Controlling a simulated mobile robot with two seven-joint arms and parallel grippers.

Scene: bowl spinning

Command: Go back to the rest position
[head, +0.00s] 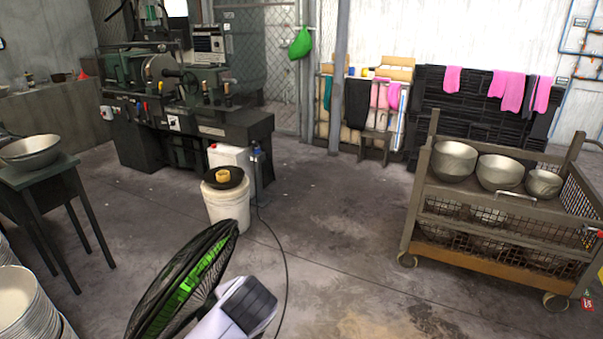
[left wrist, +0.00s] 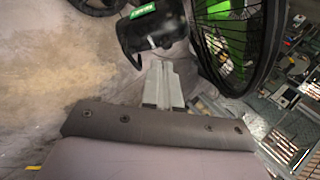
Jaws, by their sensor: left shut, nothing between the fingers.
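In the left wrist view my left gripper (left wrist: 162,88) shows its pale fingers close together, shut and empty. A black fan with a green centre (left wrist: 225,40) is right beside the fingers, on their right; I cannot tell whether they touch. The same fan (head: 185,282) stands at the bottom of the head view. No gripper fingers can be made out in the head view, and my right gripper is not in view.
A cart (head: 480,193) with several metal bowls stands at the right. A dark stand (head: 50,172) with a bowl (head: 32,150) and stacked bowls (head: 20,305) are at the left. A white bucket (head: 228,208) is behind the fan. The floor before the cart is clear.

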